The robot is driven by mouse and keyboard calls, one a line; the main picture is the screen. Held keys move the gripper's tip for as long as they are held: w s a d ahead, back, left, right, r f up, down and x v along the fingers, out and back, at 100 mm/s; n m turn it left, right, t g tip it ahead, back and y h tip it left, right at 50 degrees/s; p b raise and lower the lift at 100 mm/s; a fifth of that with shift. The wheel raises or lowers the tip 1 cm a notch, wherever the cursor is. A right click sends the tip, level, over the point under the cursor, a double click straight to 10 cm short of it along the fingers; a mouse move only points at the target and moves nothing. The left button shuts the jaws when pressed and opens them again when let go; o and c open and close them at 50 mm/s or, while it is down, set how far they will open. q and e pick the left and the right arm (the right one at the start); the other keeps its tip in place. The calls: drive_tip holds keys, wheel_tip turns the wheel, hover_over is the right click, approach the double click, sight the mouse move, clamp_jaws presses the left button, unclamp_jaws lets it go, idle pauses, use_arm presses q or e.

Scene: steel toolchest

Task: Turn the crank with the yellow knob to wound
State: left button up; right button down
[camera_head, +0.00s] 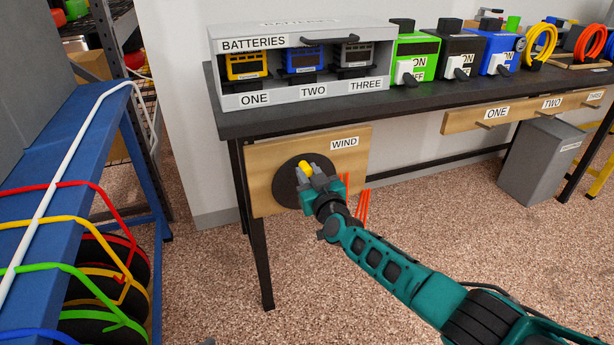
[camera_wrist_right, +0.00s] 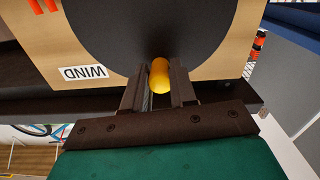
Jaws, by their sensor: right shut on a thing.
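The yellow knob (camera_head: 306,166) sits on a dark round crank disc (camera_head: 287,187) on a wooden board (camera_head: 262,160) labelled WIND, below the bench. My right gripper (camera_head: 311,171) reaches the knob from the lower right and is shut on it. In the right wrist view the yellow knob (camera_wrist_right: 160,76) is between the two fingers of my right gripper (camera_wrist_right: 160,85), near the edge of the dark disc (camera_wrist_right: 150,25). The wound mark is not readable in either view. My left gripper is not in view.
The dark bench (camera_head: 310,108) stands over the board and carries a grey battery rack (camera_head: 302,93) and several coloured chargers. A blue rack (camera_head: 65,180) with coloured cables stands at left. The floor in front is clear.

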use_arm(q)
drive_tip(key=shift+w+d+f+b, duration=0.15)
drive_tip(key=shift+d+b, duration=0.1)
drive_tip(key=shift+b, duration=0.35)
use_arm(e)
drive_tip(key=shift+w+d+f+m, duration=0.15)
drive_tip(key=shift+d+m, duration=0.3)
drive_tip(key=shift+m, duration=0.55)
drive_tip(key=shift+w+d+f+m, duration=0.15)
drive_tip(key=shift+d+m, duration=0.35)
drive_tip(key=shift+m, duration=0.5)
drive_tip(key=shift+w+d+f+m, duration=0.15)
drive_tip(key=shift+d+m, duration=0.3)
drive_tip(key=shift+m, duration=0.55)
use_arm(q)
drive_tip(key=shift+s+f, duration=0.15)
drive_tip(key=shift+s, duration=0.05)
use_arm(e)
drive_tip(key=c, duration=0.9)
unclamp_jaws()
drive_tip(key=shift+r, duration=0.15)
